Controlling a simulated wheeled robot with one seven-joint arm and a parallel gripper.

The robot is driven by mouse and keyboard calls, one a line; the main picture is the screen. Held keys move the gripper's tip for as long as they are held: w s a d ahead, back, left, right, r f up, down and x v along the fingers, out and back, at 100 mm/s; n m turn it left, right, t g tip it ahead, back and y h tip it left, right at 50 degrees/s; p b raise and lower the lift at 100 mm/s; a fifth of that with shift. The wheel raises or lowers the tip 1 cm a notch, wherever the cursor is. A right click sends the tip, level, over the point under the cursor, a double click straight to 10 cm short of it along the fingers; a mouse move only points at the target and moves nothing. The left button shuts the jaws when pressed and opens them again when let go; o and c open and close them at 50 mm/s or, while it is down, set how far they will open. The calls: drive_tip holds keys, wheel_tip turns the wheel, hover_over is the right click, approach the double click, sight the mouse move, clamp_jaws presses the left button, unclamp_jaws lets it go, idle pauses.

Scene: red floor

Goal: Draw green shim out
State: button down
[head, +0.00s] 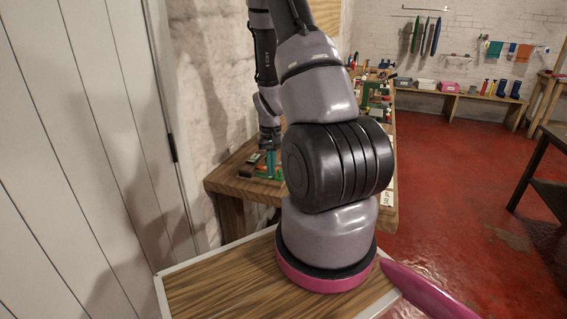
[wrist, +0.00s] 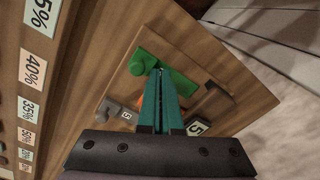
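The green shim (wrist: 182,80) is a flat bright green strip lying on the wooden bench. An orange piece (wrist: 148,104) is partly hidden behind the fingers. In the head view my gripper (head: 270,160) points down over the bench, beside small green pieces.
A grey piece (wrist: 115,112), a dark bar (wrist: 209,97) and a tag marked 5 (wrist: 197,128) lie near the fingers. A row of percent labels (wrist: 33,68) runs along the left.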

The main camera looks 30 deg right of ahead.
drive_tip(key=shift+s+a+f, duration=0.1)
drive_tip(key=shift+a+f, duration=0.1)
drive_tip(key=shift+f, duration=0.05)
drive_tip(key=shift+r, duration=0.45)
wheel_tip(320, 180, up, 6)
drive_tip(key=shift+w+r, duration=0.15)
drive_tip(key=shift+w, duration=0.1)
drive_tip(key=shift+d, duration=0.1)
idle(0.3)
drive_tip(key=s+a+r+t, duration=0.1)
drive_tip(key=a+r, duration=0.2)
drive_tip(key=r, duration=0.4)
drive_tip(key=s+a+r+t+y, duration=0.1)
drive_tip(key=a+r, duration=0.2)
drive_tip(key=r, duration=0.3)
drive_tip(key=s+a+r+t, duration=0.1)
drive_tip(key=a+r+t, duration=0.15)
drive_tip(key=r, duration=0.45)
drive_tip(key=s+a+r+t, duration=0.1)
drive_tip(key=s+a+r, duration=0.2)
drive_tip(key=s+r, duration=0.3)
drive_tip(key=s+a+r+t+y, duration=0.1)
drive_tip(key=s+a+r, duration=0.3)
drive_tip(key=s+r, duration=0.2)
drive_tip(key=shift+s+r+t, duration=0.35)
drive_tip(key=shift+s+r, duration=0.05)
drive_tip(key=shift+s, duration=0.5)
